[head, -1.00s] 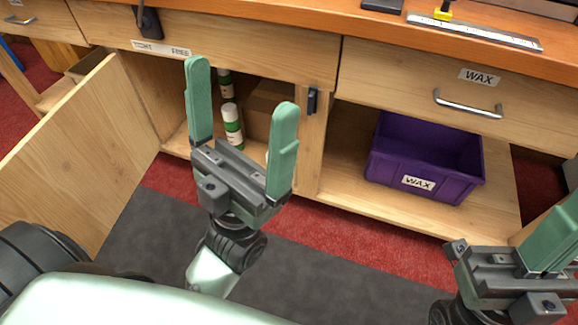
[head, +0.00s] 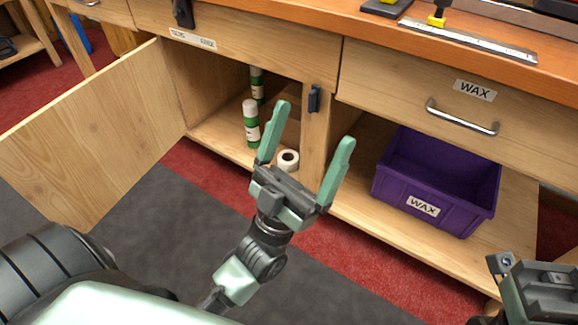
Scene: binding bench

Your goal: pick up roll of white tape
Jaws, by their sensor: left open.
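The roll of white tape (head: 288,159) stands on the floor of the open cupboard, near its front right, with its dark core hole showing. My left gripper (head: 312,124) is open and empty in front of the cupboard. In the picture the roll shows between its two fingers, close to the left one; the gripper's base hides the roll's lower part. I cannot tell how far the gripper is from it. My right gripper is only partly in view at the lower right corner; its fingers are outside the frame.
Green and white bottles (head: 251,124) stand left of the roll in the cupboard. The cupboard door (head: 92,132) hangs open at the left. A purple WAX bin (head: 437,180) sits on the shelf at the right, past a wooden post (head: 315,120) with a dark catch.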

